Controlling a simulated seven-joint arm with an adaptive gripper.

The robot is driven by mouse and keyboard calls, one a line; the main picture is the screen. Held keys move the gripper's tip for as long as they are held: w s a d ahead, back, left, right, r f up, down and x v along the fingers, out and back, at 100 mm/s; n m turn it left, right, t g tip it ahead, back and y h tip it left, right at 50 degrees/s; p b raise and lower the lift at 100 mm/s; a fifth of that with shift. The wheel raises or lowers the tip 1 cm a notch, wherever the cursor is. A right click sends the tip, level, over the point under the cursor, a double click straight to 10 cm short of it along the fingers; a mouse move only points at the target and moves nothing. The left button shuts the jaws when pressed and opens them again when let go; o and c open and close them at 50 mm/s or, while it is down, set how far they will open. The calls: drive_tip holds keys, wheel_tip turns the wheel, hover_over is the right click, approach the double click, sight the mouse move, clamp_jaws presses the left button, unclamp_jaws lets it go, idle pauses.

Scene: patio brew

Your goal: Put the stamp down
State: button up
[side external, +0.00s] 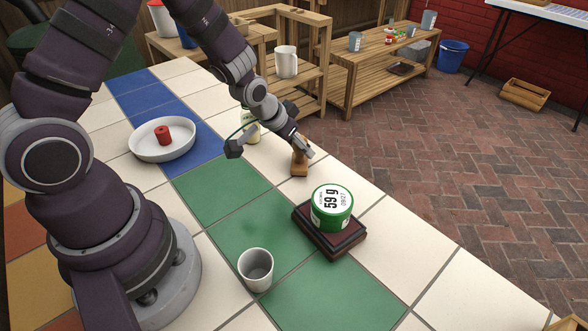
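The stamp (299,170) is a small tan wooden piece with a narrow upper part and a wider base. It is upright over the white tiles, right of the green tiles. My gripper (302,150) reaches down to it from the upper left, and its fingers are around the stamp's upper part, partly hiding it. The fingers look closed on it. The base is at or very near the tile surface; I cannot tell whether it touches.
A grey cup (256,270) is nearer. A white dish (140,149) holds a red cylinder (163,135). A pale jar (252,131) stands behind my gripper. White tiles at right are clear.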

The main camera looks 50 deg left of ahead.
drive_tip(key=o, duration=0.3)
drive_tip(key=shift+r, duration=0.25)
drive_tip(key=shift+m+g, duration=0.3)
drive_tip(key=shift+g, duration=0.2)
drive_tip(key=s+d+r, duration=0.1)
drive_tip(key=s+r, duration=0.4)
drive_tip(key=s+d+r, duration=0.1)
drive_tip(key=s+r, duration=0.5)
drive_tip(key=s+d+r, duration=0.1)
drive_tip(key=s+r, duration=0.4)
drive_tip(key=r, duration=0.1)
drive_tip(key=shift+s, duration=0.3)
